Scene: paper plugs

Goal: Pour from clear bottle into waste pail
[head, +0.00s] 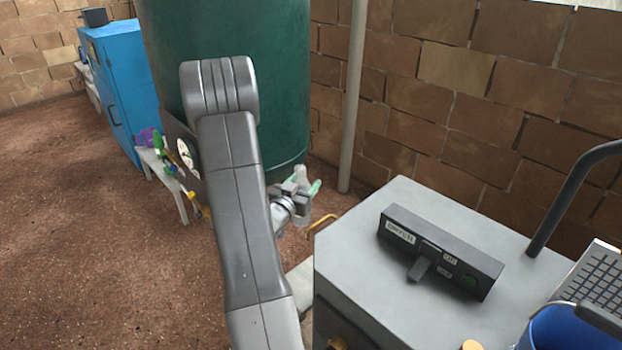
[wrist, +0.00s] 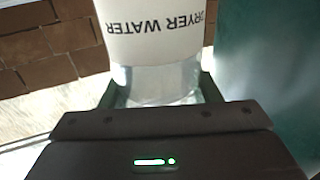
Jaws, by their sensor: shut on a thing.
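The clear bottle (wrist: 160,84) has a white label reading "DRYER WATER", upside down in the wrist view. My gripper (wrist: 160,92) is shut on its clear part, a finger on each side. In the head view my gripper (head: 303,190) is beyond my arm, in front of the green tank, and a small pale part of the bottle (head: 299,173) shows there. Most of the bottle is hidden or too small to judge its tilt or contents. A blue pail (head: 570,332) with a dark handle is cut off at the lower right, well apart from the bottle. No waste label is visible on it.
A grey cabinet (head: 350,240) with a black control box (head: 440,252) stands between my gripper and the pail. A dark curved rail (head: 566,190) rises at the right. The green tank (head: 290,80) and a pale pole (head: 354,100) stand behind. Open floor (head: 90,250) lies left.

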